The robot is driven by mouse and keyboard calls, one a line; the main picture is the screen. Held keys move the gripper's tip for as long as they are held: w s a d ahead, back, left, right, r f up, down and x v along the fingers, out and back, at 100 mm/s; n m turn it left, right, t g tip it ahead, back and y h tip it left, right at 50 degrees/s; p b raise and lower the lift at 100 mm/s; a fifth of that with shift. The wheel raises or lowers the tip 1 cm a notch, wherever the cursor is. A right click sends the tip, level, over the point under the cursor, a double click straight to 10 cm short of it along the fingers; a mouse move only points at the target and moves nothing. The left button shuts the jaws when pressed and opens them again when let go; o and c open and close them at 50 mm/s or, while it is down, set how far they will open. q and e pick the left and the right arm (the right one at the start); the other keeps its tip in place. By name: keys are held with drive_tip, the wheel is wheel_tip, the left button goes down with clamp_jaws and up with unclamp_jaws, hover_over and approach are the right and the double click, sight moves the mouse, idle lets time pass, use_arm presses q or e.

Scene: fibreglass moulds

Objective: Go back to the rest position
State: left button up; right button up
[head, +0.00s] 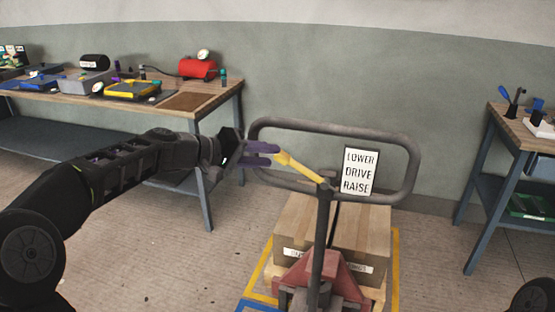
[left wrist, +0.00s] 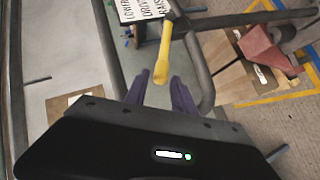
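My left gripper (head: 268,153) reaches in from the left with its purple fingers at the yellow lever (head: 298,168) of the pallet truck. In the left wrist view the fingers (left wrist: 160,88) are spread apart, with the yellow lever's end (left wrist: 161,73) by the gap between their tips. It looks clear of both fingers, and the gripper is open and empty. The lever joins the truck's grey loop handle (head: 408,170), beside a sign reading LOWER, DRIVE, RAISE (head: 360,171). My right gripper is out of view.
A cardboard box (head: 350,230) sits on the pallet behind the red truck body (head: 330,278), within yellow and blue floor lines. A workbench (head: 190,100) with tools stands at the back left, another bench (head: 525,135) at the right.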

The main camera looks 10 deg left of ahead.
use_arm(q)
drive_tip(key=shift+v, duration=1.25)
drive_tip(key=w+a+f+n+y, duration=0.1)
drive_tip(key=a+f+n+y, duration=0.15)
drive_tip(key=f, duration=0.45)
drive_tip(key=w+a+f+n+y, duration=0.1)
drive_tip(key=a+f+y, duration=0.15)
drive_tip(key=f, duration=0.45)
drive_tip(key=s+d+f+m+g+y+p, duration=0.15)
drive_tip(key=s+f, duration=0.25)
drive_tip(key=f, duration=0.6)
drive_tip(key=s+d+f+g+y, duration=0.1)
drive_tip(key=s+d+f, duration=0.15)
drive_tip(key=f, duration=0.65)
drive_tip(key=s+d+f+m+g+p, duration=0.1)
drive_tip(key=s+d+f, duration=0.3)
drive_tip(key=s+f, duration=0.25)
drive_tip(key=s+d+f+m+g, duration=0.1)
drive_tip(key=s+d+f+g, duration=0.1)
drive_tip(key=s+d+f, duration=0.35)
drive_tip(key=s+d+f+m+g+h, duration=0.1)
drive_tip(key=s+d+f+g, duration=0.1)
drive_tip(key=s, duration=0.8)
drive_tip(key=s+d+f+m+g+h+p, duration=0.1)
drive_tip(key=s+d+f+m, duration=0.1)
drive_tip(key=s, duration=0.7)
drive_tip(key=shift+s+d+f+g, duration=0.35)
drive_tip(key=shift+d+f, duration=0.15)
drive_tip(key=shift+d, duration=0.7)
